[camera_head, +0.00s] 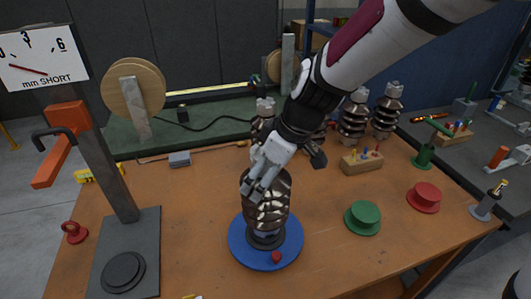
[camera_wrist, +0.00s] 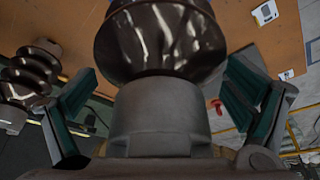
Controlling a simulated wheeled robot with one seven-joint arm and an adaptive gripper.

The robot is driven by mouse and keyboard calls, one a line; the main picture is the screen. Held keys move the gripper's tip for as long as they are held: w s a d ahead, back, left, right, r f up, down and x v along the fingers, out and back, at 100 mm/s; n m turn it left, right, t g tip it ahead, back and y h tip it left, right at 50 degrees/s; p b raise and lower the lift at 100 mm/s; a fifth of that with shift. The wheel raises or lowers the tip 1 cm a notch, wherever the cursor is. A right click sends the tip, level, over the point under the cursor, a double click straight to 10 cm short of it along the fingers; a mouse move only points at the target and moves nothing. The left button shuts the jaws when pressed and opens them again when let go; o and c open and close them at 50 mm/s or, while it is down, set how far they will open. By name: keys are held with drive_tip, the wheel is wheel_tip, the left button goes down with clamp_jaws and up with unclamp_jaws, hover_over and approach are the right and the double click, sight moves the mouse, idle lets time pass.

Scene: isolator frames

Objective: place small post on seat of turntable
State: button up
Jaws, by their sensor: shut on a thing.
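The small post, a glossy brown ribbed insulator (camera_head: 268,208), stands upright over the middle of the blue turntable (camera_head: 236,246). My gripper (camera_head: 264,178) reaches down from the upper right and is shut on the post's top end. In the wrist view, the post's grey cap (camera_wrist: 160,118) and brown ribs (camera_wrist: 160,42) fill the middle, between the teal-padded fingers of my gripper (camera_wrist: 160,90). A dark seat (camera_head: 266,238) shows just under the post. I cannot tell whether the post's foot rests on it or hangs slightly above.
Several other brown insulators (camera_head: 354,116) stand behind. A wooden block with coloured pegs (camera_head: 362,161), a green disc (camera_head: 362,217) and a red disc (camera_head: 424,197) lie to the right. A gauge stand (camera_head: 95,165) rises at left. The table's front middle is fairly clear.

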drive_tip(key=shift+w+f, duration=0.15)
drive_tip(key=shift+f, duration=0.35)
drive_tip(key=o, duration=1.6)
drive_tip(key=shift+f, duration=0.1)
drive_tip(key=shift+c, duration=0.2)
drive_tip(key=s+v, duration=0.1)
drive_tip(key=v, duration=1.1)
drive_tip(key=s+d+r+m+t+h, duration=0.3)
drive_tip(key=s+d+m, duration=0.9)
drive_tip(key=s+d, duration=0.2)
drive_tip(key=shift+s+d+h, duration=0.15)
drive_tip(key=shift+s+h, duration=0.25)
drive_tip(key=shift+s, duration=0.55)
